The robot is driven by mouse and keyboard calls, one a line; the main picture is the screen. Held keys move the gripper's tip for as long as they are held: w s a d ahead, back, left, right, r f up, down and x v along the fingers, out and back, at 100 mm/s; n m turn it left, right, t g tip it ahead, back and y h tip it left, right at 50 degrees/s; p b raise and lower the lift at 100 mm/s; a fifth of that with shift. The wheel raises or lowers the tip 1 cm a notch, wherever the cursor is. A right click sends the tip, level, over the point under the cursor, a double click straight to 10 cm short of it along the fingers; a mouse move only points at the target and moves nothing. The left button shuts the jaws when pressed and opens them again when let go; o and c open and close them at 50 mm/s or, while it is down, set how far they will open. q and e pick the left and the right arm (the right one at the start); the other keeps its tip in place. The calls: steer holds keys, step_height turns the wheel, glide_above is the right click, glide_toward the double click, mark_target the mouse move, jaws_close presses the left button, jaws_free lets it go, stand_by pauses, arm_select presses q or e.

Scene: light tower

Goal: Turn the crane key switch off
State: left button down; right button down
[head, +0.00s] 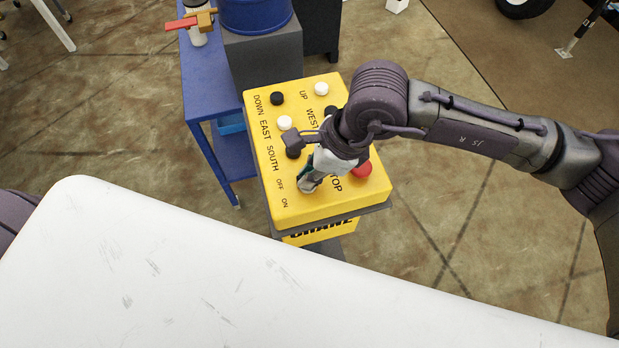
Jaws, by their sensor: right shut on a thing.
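The yellow crane control box (262,150) stands on a pedestal beyond the white surface, with its labelled panel facing up. My right gripper (308,186) is over the lower part of the panel, beside the OFF and ON labels. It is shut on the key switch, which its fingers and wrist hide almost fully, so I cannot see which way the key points. The red stop button (362,169) is just right of the gripper, partly covered by it. My left gripper is out of view.
Black and white push buttons, such as a white one (284,122), lie close to my right wrist. A blue cart (205,80) stands left of the box. My white front surface (150,270) fills the foreground. Open floor lies to the right.

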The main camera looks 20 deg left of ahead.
steer(key=n+g+b, duration=0.1)
steer(key=n+b, duration=0.1)
steer(key=b, duration=0.2)
steer(key=n+h+b, duration=0.1)
steer(key=n+b, duration=0.2)
steer(key=b, duration=0.1)
steer(key=n+g+b, duration=0.1)
steer(key=n+b, duration=0.1)
steer(key=b, duration=0.2)
steer(key=shift+w+a+f+n+g+h, duration=0.1)
steer(key=shift+w+f+n+g+h, duration=0.05)
steer(key=shift+f+n+g+h, duration=0.2)
steer(key=shift+r+n+g+h+b, duration=0.25)
steer(key=shift+r+n+b, duration=0.1)
steer(key=shift+n+b, duration=0.8)
steer(key=c, duration=1.3)
jaws_free()
steer(key=v, duration=1.2)
